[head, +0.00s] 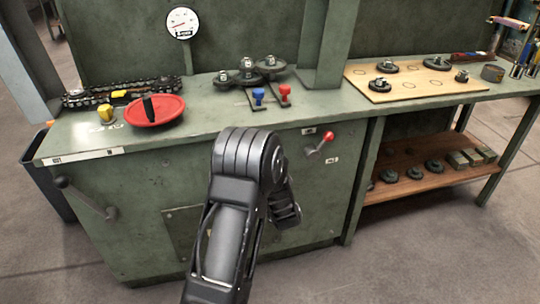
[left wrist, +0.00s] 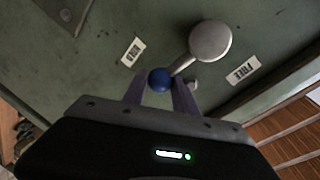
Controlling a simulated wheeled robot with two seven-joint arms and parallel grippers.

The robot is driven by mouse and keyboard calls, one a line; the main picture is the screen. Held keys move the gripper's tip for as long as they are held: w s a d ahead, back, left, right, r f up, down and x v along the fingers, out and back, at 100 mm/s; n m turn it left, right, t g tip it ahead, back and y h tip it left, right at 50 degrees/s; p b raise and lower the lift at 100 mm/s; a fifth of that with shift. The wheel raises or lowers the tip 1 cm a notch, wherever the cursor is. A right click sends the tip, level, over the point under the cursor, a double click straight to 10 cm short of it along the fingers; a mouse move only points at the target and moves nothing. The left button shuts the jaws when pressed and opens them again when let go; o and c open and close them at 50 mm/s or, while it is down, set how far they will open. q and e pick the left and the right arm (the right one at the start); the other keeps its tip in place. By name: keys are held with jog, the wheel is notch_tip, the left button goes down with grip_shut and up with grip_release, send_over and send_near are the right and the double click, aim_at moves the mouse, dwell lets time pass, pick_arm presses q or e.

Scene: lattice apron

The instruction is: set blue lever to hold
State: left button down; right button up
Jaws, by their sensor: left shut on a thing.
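In the left wrist view the blue ball (left wrist: 160,80) of a lever sits between the two fingers of my left gripper (left wrist: 159,84), which is shut on it. A short grey rod runs from the ball to a round grey pivot (left wrist: 210,40) on the green panel. A HOLD label (left wrist: 132,50) lies to the left of the pivot and a FREE label (left wrist: 243,70) to its lower right. The lever points between the two labels, nearer HOLD. In the head view my arm hides the gripper and this lever. My right gripper is not in view.
A red-knobbed lever (head: 328,136) sits on the cabinet front, right of my arm. A grey crank handle (head: 88,200) is at the left. On the bench top stand a red handwheel (head: 155,110), a blue knob (head: 258,95) and a red knob (head: 285,89).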

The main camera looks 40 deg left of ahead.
pick_arm(q)
jog(key=shift+s+f+m+p, duration=0.1)
jog(key=shift+f+m+p, duration=0.7)
jog(key=shift+f+m, duration=0.35)
jog(key=c, duration=1)
grip_release()
jog(key=shift+a, duration=0.1)
jog(key=shift+r, duration=0.1)
jog(key=p+v, duration=0.1)
jog(key=v, duration=0.7)
